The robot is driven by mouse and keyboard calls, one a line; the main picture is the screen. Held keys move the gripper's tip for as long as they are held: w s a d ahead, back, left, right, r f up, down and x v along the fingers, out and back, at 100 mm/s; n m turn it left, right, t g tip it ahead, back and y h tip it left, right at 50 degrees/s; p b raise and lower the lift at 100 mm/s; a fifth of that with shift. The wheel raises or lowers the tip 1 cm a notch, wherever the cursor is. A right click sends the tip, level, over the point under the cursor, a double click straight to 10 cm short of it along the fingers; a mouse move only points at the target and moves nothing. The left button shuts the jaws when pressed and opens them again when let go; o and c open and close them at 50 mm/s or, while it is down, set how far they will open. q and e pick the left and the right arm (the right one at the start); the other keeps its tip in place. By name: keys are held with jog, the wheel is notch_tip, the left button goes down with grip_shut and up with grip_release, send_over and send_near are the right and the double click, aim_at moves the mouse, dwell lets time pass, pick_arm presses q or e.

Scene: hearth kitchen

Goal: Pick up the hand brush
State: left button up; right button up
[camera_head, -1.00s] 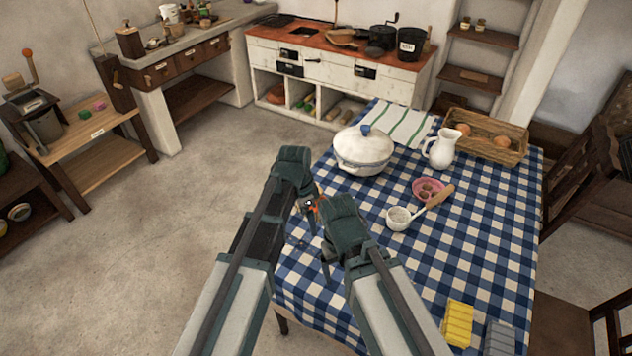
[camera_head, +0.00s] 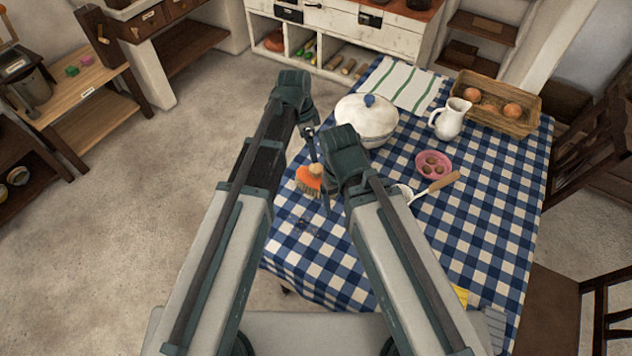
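The hand brush (camera_head: 309,184), with orange bristles and a pale wooden top, shows between my two arms near the left edge of the checked table (camera_head: 470,225). My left gripper (camera_head: 312,155) points down just above the brush in the picture. Its fingers are small and dark, and I cannot tell whether they touch the brush or how wide they are apart. My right gripper (camera_head: 327,203) hangs just right of the brush, partly hidden by its own wrist. I cannot tell its opening.
A white lidded tureen (camera_head: 366,122) stands behind my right wrist. Free floor (camera_head: 150,230) lies left of the table.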

aim_at(316, 167)
pick_arm(q)
jog(key=f+b, duration=0.4)
jog(key=d+f+b, duration=0.1)
jog(key=f+b, duration=0.1)
jog(key=f, duration=0.1)
jog(key=shift+w, duration=0.1)
jog(key=shift+r, duration=0.1)
pick_arm(e)
notch_tip(316, 167, down, 7)
pick_arm(q)
jog(key=f+b, duration=0.5)
jog(key=shift+d+f, duration=0.2)
jog(key=shift+d, duration=0.2)
pick_arm(e)
notch_tip(316, 167, down, 5)
jog(key=shift+f, duration=0.1)
pick_arm(q)
jog(key=shift+r, duration=0.1)
grip_shut()
